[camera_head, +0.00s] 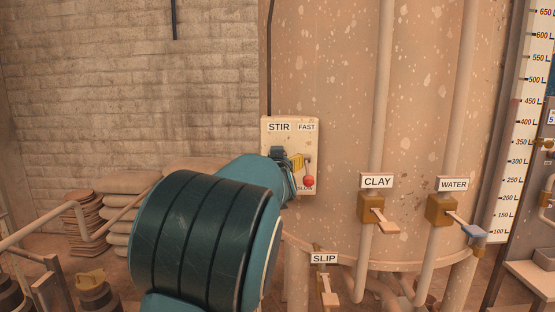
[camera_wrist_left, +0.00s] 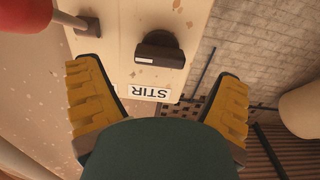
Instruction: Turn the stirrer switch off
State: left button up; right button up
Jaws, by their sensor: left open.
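The cream stirrer panel (camera_head: 290,131) is on the tank wall, with labels STIR and FAST at its top and SLOW below. The dark stirrer switch (camera_wrist_left: 160,50) shows upside down in the left wrist view, beside the STIR label (camera_wrist_left: 149,93). In the head view my arm and gripper largely cover that spot. My left gripper (camera_wrist_left: 160,75) is open, its yellow fingers apart on either side of the switch; I see no contact. In the head view it (camera_head: 294,164) is in front of the panel. My right gripper is not in view.
A red-knobbed lever (camera_head: 308,181) is on the panel's right side, close to my gripper; its red knob (camera_wrist_left: 25,14) also shows in the left wrist view. The CLAY valve (camera_head: 371,208), WATER valve (camera_head: 440,209) and SLIP valve (camera_head: 328,288) stand right and below. Stacked sacks (camera_head: 120,190) lie left.

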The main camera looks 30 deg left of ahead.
pick_arm(q)
jog(key=shift+x, duration=2.25)
jog(key=c, duration=1.2)
